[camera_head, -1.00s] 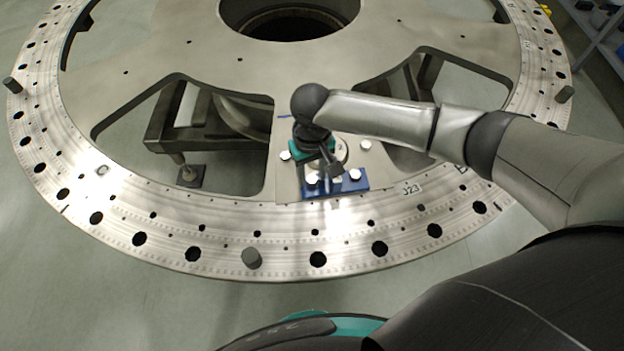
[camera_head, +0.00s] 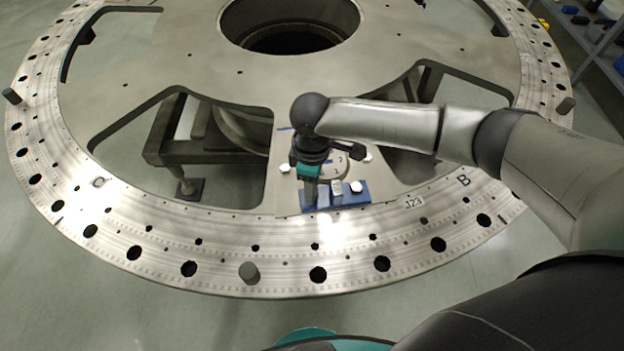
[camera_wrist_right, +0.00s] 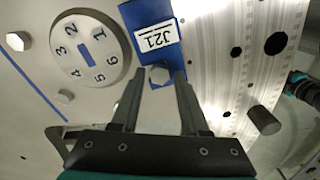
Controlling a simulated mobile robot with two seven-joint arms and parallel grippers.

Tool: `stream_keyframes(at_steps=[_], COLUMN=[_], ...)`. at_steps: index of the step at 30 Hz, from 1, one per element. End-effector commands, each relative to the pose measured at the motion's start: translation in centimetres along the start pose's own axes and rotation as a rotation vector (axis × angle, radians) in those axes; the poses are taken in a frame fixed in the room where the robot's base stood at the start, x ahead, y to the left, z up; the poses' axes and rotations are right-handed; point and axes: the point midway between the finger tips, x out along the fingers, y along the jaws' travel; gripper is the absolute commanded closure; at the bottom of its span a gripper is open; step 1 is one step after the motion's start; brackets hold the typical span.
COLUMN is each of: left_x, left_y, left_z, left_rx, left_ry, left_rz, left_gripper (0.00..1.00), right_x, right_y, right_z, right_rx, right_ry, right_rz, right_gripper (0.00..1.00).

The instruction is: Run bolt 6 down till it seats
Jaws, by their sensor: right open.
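My right gripper (camera_wrist_right: 157,78) is open over the turret plate, pointing down. In the right wrist view, its fingertips are on either side of a hex bolt head (camera_wrist_right: 159,73) at the edge of a blue block (camera_wrist_right: 168,12) labelled J21. I cannot tell whether they touch it. A round numbered disc (camera_wrist_right: 88,50) lies beside it; the bolt is on the side near its 6. Other bolt heads (camera_wrist_right: 65,96) sit around the disc. In the head view, the right gripper (camera_head: 322,194) is above the blue block (camera_head: 348,198) and partly hides the disc (camera_head: 340,162). My left gripper is out of view.
The large metal plate (camera_head: 210,238) has a ring of holes and upright grey pins (camera_head: 249,272). Large cut-outs open on both sides of the work spot. Another pin (camera_wrist_right: 265,120) stands right of the gripper. A shelf (camera_head: 590,45) stands at the far right.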

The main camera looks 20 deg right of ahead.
Motion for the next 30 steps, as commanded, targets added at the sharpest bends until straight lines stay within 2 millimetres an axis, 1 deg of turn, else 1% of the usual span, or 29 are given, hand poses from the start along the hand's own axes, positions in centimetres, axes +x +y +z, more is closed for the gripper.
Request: stream_keyframes(at_steps=[1, 3, 12, 30], left_x=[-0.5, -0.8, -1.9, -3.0], left_y=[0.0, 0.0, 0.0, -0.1], left_z=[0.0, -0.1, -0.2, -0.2], left_rx=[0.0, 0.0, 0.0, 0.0], left_ry=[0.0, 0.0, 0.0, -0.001], left_rz=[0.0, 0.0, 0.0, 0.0], left_gripper=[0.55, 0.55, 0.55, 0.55], right_x=[-0.2, -0.2, -0.1, 0.0], right_y=[0.0, 0.0, 0.0, 0.0], right_z=[0.0, 0.0, 0.0, 0.0], right_rx=[-0.05, -0.125, -0.452, -1.116], right_ry=[-0.001, -0.002, -0.001, -0.001], right_rz=[-0.001, -0.001, 0.0, 0.0], right_gripper=[0.55, 0.55, 0.55, 0.55])
